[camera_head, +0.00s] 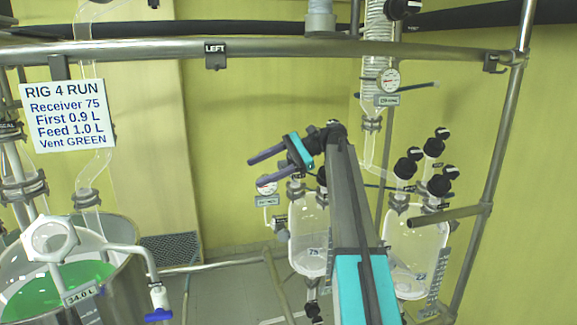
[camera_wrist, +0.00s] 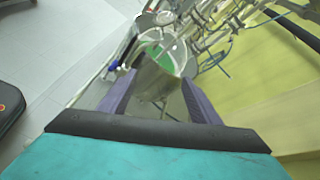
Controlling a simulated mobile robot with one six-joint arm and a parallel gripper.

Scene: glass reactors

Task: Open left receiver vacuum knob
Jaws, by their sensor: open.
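The left receiver (camera_head: 308,240) is a clear glass vessel marked 75, partly hidden by my arm in the head view. A dark knob or fitting (camera_head: 322,176) shows at its top beside my arm. I cannot tell which knob there is the vacuum knob, as my gripper and arm cover much of that area. My gripper (camera_head: 254,172) is open and empty, pointing left, and appears above the left receiver's top in the picture. In the wrist view my gripper (camera_wrist: 158,77) has its two purple fingers apart, with the green-filled reactor beyond them.
The right receiver (camera_head: 416,252) has several black knobs on top. A round gauge (camera_head: 266,185) is close to my fingertips in the picture. The reactor (camera_head: 45,290) with green liquid stands at left. A horizontal rail (camera_head: 280,49) and a right post (camera_head: 490,180) frame the rig.

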